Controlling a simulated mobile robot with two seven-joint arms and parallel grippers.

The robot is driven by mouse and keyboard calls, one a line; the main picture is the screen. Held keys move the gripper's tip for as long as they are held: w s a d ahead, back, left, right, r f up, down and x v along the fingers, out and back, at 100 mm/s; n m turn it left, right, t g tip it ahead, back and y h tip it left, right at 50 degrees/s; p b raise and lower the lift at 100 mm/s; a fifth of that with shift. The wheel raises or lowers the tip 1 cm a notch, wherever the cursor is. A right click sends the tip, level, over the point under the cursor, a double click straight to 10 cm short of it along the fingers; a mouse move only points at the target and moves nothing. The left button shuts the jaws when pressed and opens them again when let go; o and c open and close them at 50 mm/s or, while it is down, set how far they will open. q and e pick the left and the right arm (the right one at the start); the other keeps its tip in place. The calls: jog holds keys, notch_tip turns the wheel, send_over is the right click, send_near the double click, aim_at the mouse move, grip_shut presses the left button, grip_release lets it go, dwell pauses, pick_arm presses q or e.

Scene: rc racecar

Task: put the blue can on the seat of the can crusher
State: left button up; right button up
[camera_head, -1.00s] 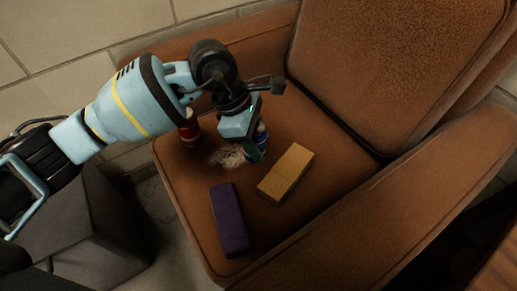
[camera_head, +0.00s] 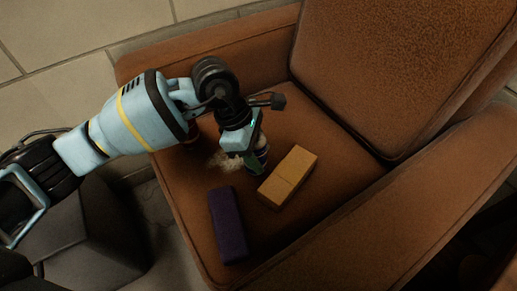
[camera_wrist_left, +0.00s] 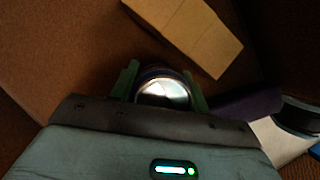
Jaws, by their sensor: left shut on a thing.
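The blue can (camera_head: 262,157) is in my left gripper (camera_head: 255,150), over the brown armchair seat. It is partly hidden behind the gripper in the head view. In the left wrist view, the shiny round end of the can (camera_wrist_left: 163,93) sits between the two green fingers of my left gripper (camera_wrist_left: 163,86). I cannot tell whether the can touches the seat. I see no can crusher in either view. My right gripper is not in view.
A tan block (camera_head: 287,176) lies close to the can's right, and a purple block (camera_head: 228,225) lies nearer the front edge. A pale patch (camera_head: 222,160) marks the seat (camera_head: 310,215). The backrest (camera_head: 400,70) rises behind.

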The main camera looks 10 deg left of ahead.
pick_arm(q)
jog(key=o, duration=0.9)
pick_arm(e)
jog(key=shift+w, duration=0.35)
pick_arm(q)
jog(key=shift+o, duration=0.2)
jog(key=shift+r, duration=0.3)
jog(key=p+v, duration=0.4)
jog(key=v, duration=0.8)
jog(key=shift+o, duration=0.4)
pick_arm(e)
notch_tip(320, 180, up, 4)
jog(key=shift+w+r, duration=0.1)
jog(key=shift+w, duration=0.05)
